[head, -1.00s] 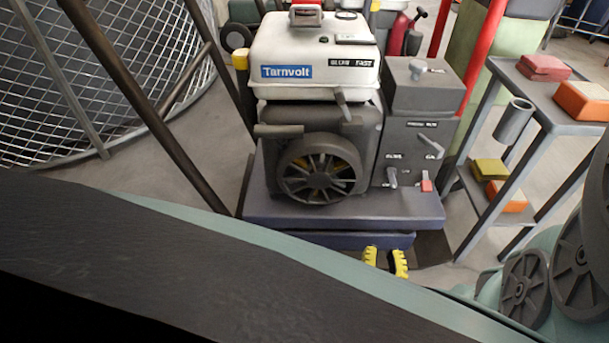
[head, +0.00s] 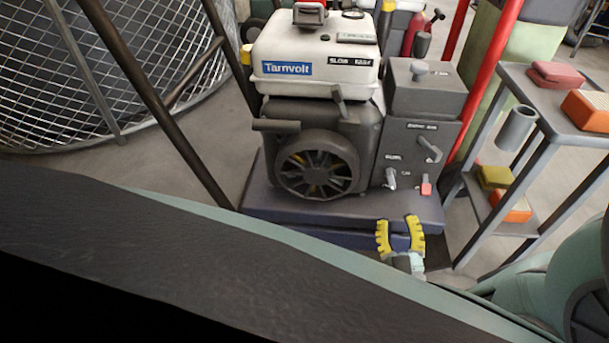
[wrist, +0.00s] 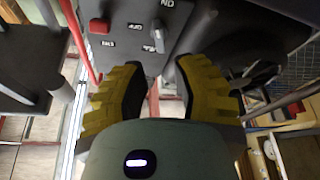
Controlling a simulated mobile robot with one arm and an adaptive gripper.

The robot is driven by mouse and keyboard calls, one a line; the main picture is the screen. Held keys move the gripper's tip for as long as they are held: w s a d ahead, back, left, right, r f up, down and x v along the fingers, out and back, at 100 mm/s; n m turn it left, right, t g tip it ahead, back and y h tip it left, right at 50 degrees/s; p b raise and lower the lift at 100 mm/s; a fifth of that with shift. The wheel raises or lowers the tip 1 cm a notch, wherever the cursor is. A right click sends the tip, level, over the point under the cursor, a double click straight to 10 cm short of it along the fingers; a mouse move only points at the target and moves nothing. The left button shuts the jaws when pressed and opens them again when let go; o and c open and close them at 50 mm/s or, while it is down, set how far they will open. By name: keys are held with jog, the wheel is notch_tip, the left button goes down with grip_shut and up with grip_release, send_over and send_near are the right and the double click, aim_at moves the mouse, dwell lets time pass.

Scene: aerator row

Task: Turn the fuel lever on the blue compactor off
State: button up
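The compactor is an engine with a white tank (head: 315,50) on a dark blue-purple base (head: 325,208). On its grey front panel, a small light-grey lever (head: 391,179) sits at lower left, pointing roughly down. In the wrist view the panel is upside down; this lever (wrist: 158,36) points toward an ON-like label, with an OFF-like label beside it. The label naming it is too small to read surely. My gripper (head: 398,222) is open and empty, its yellow fingers below the lever and in front of the base. In the wrist view the fingertips (wrist: 155,68) appear apart from the lever.
A red switch (head: 426,189) is just right of the lever, and a larger grey lever (head: 430,149) is above it. A recoil wheel (head: 317,165) is left. A grey shelf (head: 545,92) with bricks stands right; a mesh drum (head: 70,75) stands left.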

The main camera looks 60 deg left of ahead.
aim_at(391, 184)
jog(key=x, duration=0.5)
jog(key=shift+f+b, duration=0.1)
jog(key=shift+b, duration=0.2)
jog(key=shift+b+x, duration=0.5)
jog(key=shift+x, duration=1.5)
jog(key=shift+o, duration=0.2)
grip_shut()
jog(key=shift+d, duration=0.1)
